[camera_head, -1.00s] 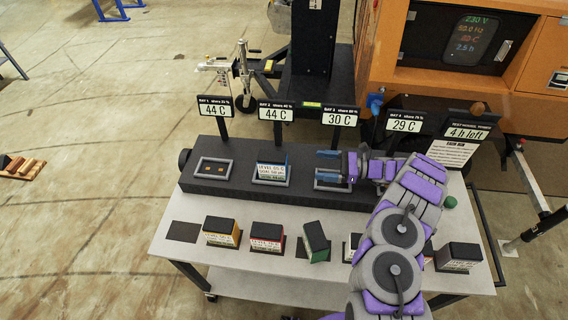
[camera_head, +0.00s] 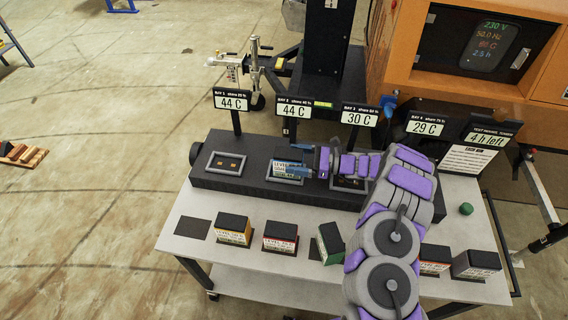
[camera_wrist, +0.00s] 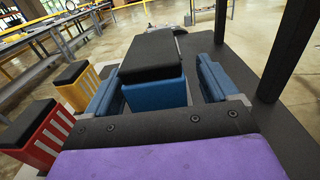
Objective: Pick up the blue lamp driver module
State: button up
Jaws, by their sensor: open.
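The blue lamp driver module (camera_wrist: 155,92) has a black top and sits in the second bay from the left of the dark rack. In the head view its pale label (camera_head: 281,171) shows, partly behind my gripper (camera_head: 291,159). My gripper is open, with blue fingers pointing left across the second bay. In the wrist view the module stands between the two fingers of my gripper (camera_wrist: 160,88), with a visible gap on the right side. Contact on the left side cannot be told.
The dark rack (camera_head: 213,181) stands on a grey table (camera_head: 215,260), with display signs behind it. The first bay (camera_head: 227,163) is empty. Yellow (camera_head: 233,230), red (camera_head: 281,237) and green (camera_head: 331,243) modules stand in front. An empty dark pad (camera_head: 192,227) lies at left.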

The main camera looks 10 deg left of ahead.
aim_at(286, 157)
jog(key=shift+a+r, duration=0.15)
jog(key=shift+a, duration=0.3)
jog(key=shift+s+a+r+b, duration=0.25)
jog(key=shift+a+r+b, duration=0.1)
jog(key=shift+b, duration=0.2)
jog(key=shift+a, duration=0.5)
jog(key=shift+c, duration=0.5)
jog(key=shift+a+f, duration=0.15)
jog(key=shift+a, duration=0.3)
jog(key=c, duration=0.3)
jog(key=shift+d, duration=0.6)
jog(key=c, duration=1.1)
jog(key=shift+a, duration=0.1)
